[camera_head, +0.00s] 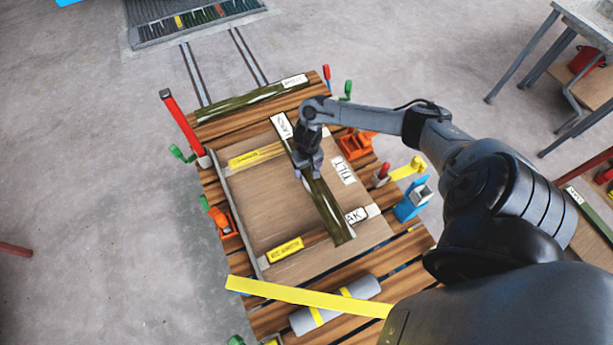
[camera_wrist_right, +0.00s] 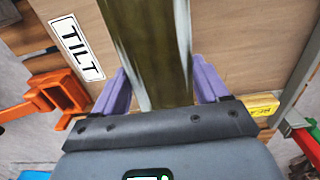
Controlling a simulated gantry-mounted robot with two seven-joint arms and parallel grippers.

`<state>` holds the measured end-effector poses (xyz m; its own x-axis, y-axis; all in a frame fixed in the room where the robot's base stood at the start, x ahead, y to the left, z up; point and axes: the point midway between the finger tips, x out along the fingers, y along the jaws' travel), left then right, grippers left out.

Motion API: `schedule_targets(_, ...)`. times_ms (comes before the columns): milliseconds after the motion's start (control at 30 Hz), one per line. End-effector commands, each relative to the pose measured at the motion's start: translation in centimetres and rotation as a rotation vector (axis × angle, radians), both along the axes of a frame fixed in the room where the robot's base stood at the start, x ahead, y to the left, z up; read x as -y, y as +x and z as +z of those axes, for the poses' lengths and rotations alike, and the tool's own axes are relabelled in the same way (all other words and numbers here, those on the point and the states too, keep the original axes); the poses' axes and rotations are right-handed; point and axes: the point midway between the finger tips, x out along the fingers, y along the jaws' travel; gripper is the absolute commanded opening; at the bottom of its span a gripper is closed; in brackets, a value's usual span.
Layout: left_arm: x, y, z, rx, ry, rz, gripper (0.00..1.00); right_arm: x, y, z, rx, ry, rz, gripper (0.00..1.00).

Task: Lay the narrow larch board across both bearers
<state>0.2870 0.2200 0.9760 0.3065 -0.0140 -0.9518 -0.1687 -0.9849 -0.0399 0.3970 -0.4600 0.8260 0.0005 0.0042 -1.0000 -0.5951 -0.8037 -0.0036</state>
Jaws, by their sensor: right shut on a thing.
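My right gripper (camera_head: 308,172) is shut on a narrow, dark olive-brown board (camera_head: 328,210) with pale streaks and a white end label. In the wrist view its purple fingers (camera_wrist_right: 158,85) stand on both sides of the board (camera_wrist_right: 150,40). The board runs lengthwise over the tan panel, crossing the lines of the far bearer (camera_head: 257,155) and near bearer (camera_head: 285,248), both with yellow labels. I cannot tell whether it touches them. A similar green-brown board (camera_head: 250,98) with a white label lies along the far pallet edge. My left gripper is not in view.
The slatted pallet (camera_head: 330,268) carries orange clamps (camera_head: 355,144), a blue block (camera_head: 412,203) and a grey roll (camera_head: 335,304). A red post (camera_head: 182,125) stands at left. A yellow bar (camera_head: 300,295) crosses the near end. A white "TILT" label (camera_head: 343,170) lies beside the board.

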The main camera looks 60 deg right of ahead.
Motion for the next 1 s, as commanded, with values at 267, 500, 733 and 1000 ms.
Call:
schedule_targets(267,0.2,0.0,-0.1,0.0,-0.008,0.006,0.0,-1.1,-0.2,-0.8,0.001,0.0,0.001,0.17)
schedule_targets(500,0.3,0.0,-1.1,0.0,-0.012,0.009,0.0,-1.1,-0.2,-3.4,0.001,0.001,-0.001,0.17)
schedule_targets(733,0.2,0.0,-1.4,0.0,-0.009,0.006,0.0,-1.0,-0.1,-4.6,0.002,0.0,0.0,0.17)
schedule_targets(1000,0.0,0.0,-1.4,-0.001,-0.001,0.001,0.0,-1.0,-0.2,-4.7,0.001,0.0,0.0,0.17)
